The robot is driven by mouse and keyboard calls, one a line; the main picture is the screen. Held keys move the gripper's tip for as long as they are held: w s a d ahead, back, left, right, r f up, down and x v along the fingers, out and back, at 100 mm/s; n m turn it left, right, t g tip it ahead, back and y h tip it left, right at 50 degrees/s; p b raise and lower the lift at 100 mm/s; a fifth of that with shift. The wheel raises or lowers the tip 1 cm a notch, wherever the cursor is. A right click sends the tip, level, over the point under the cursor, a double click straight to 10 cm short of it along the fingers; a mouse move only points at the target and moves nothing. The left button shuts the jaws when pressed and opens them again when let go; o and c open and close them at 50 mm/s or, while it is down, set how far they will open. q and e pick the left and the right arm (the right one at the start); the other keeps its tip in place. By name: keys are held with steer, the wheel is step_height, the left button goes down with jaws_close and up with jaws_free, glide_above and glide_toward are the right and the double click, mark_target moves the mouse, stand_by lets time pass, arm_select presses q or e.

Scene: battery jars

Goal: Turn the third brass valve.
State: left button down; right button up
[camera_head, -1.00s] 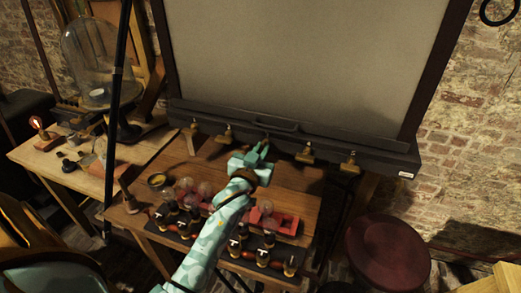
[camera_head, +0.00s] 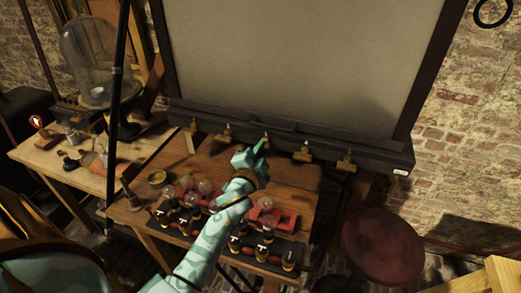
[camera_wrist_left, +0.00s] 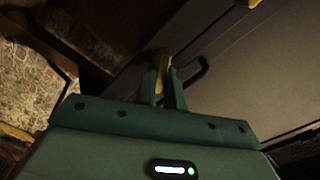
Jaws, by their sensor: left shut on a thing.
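Several brass valves stand in a row along the black rail (camera_head: 385,159) under the large grey panel. The third brass valve (camera_head: 265,138) is in the middle of the row, and its top shows just beyond my left gripper (camera_head: 261,150). In the left wrist view, the valve's brass part (camera_wrist_left: 162,60) sits between the two teal fingers of my left gripper (camera_wrist_left: 162,90), which is shut on it. The fingers hide part of the valve. The second valve (camera_head: 225,134) and the fourth valve (camera_head: 303,153) stand free on either side. My right gripper is not in view.
The wooden table (camera_head: 300,182) below the rail carries glass bulbs (camera_head: 205,187), red holders (camera_head: 287,219) and dark-based fittings under my left arm. A round dark red stool (camera_head: 383,245) stands at right. A side table (camera_head: 40,150) with a glass dome (camera_head: 88,60) is at left.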

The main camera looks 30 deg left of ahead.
arm_select(q)
steer(key=m, duration=0.6)
steer(key=shift+f, duration=0.15)
steer(key=shift+m, duration=0.3)
steer(key=c, duration=1.5)
jaws_free()
steer(key=shift+f, duration=0.1)
